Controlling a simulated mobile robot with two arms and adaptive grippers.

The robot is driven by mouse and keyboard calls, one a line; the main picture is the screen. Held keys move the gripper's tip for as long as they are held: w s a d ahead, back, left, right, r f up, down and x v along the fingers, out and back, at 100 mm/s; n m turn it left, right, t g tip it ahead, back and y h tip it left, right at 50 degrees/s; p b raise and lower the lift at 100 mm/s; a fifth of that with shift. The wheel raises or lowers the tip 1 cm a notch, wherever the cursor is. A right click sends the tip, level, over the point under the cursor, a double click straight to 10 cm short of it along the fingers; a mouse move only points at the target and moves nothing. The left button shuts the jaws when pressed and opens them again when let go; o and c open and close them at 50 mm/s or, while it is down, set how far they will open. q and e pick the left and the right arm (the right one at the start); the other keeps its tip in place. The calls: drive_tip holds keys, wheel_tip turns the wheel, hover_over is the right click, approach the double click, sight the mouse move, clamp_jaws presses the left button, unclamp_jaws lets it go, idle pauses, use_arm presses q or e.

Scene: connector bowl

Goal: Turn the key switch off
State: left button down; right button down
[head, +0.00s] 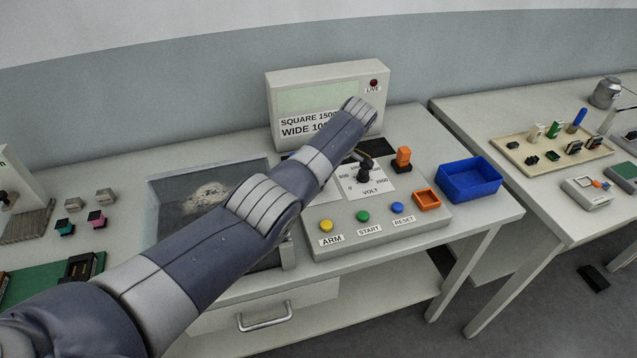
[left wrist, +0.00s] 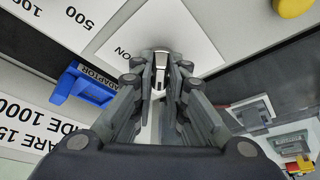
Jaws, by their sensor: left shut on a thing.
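The key switch shows in the left wrist view as a silver key (left wrist: 161,66) on a white plate (left wrist: 180,25) with an "ON" label to its left. My left gripper (left wrist: 160,82) is shut on the key, with the dark fingers on both sides of it. The key's bow lies lengthwise along the gripper's direction; any "OFF" mark is hidden. In the head view my left arm crosses the bench and covers the key switch and the gripper. My right gripper is in neither view.
The control panel (head: 430,213) carries a volt knob (head: 365,172), yellow, green and blue buttons and an orange plug (head: 403,158). A display box (head: 330,72) stands behind. A grey tank (head: 163,205) is left, a blue bin (head: 470,180) right. A blue adaptor (left wrist: 85,87) is beside the gripper.

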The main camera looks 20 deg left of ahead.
use_arm(q)
drive_tip(key=shift+s+f, duration=0.1)
drive_tip(key=shift+f, duration=0.1)
idle(0.3)
drive_tip(key=c, duration=1.6)
unclamp_jaws()
drive_tip(key=shift+r, duration=0.1)
drive_tip(key=v, duration=1.1)
drive_tip(key=shift+r, duration=0.45)
